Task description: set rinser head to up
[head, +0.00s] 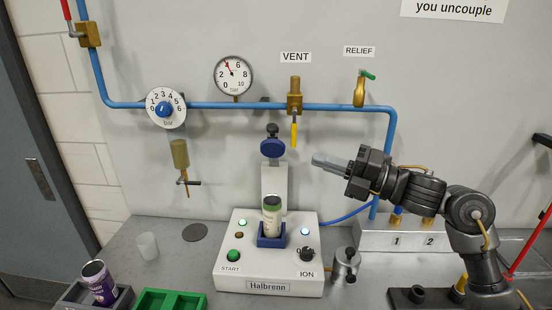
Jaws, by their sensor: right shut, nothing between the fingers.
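The rinser (232,275) is a white machine labelled Halbrenn on the grey bench. Its head (272,148), a dark blue disc with a black knob on top, sits at the top of the grey column (275,178). A clear gap separates the head from the can (273,215), which stands in a blue holder (272,241) below it. My right gripper (316,160) is shut and empty. Its fingertips point left, a little right of the head and apart from it in the picture. My left gripper is not in view.
Blue pipe (225,105) carries a gauge (233,75), a vent valve with yellow lever (294,133) and a relief valve (359,91). A white cup (147,246), green tray (150,302) and purple can (99,283) are left. A metal pot (345,266) stands right of the rinser.

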